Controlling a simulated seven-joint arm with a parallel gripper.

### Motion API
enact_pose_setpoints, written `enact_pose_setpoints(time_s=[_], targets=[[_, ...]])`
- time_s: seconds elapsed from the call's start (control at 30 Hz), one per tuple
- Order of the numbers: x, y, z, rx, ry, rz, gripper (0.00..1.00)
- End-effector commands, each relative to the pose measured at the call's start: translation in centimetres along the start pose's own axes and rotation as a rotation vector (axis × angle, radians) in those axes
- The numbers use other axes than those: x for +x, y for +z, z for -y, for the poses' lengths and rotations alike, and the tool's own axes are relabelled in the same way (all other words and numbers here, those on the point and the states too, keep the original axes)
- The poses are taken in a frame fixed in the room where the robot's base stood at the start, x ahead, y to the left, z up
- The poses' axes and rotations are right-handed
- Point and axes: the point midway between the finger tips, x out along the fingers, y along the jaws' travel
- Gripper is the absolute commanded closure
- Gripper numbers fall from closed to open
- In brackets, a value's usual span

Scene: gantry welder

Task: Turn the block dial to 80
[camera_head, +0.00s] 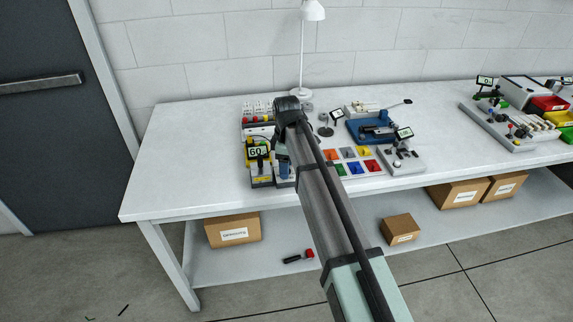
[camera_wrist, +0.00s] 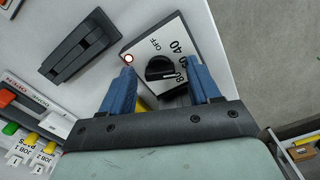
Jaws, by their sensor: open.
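The dial block is a white-faced plate (camera_wrist: 178,40) with a black knob (camera_wrist: 160,68) in the wrist view. Its printed marks include OFF, 40 and 80, with one between 40 and 80 partly covered. A pale line on the knob points right, toward the marks between 40 and 80. My gripper (camera_wrist: 162,75) is open, its blue fingers on either side of the knob with visible gaps; contact is not seen. In the head view my gripper (camera_head: 284,168) is over the left workstation, hiding the dial. A display (camera_head: 257,151) beside it reads 60.
A small lamp (camera_wrist: 128,58) glows at the plate's corner. A dark rocker-like part (camera_wrist: 80,47) and a panel of labelled buttons (camera_wrist: 30,112) lie to the left. The table's left end is clear.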

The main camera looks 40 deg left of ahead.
Motion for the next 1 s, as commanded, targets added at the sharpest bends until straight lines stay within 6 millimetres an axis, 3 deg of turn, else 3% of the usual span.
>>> enact_pose_setpoints(time_s=[0.17, 0.77, 1.0], targets=[[0.0, 0.0, 0.0, 0.0, 0.0, 0.0, 0.38], [-0.02, 0.0, 0.01, 0.0, 0.0, 0.0, 0.94], [-0.01, 0.0, 0.0, 0.024, -0.001, 0.0, 0.94]])
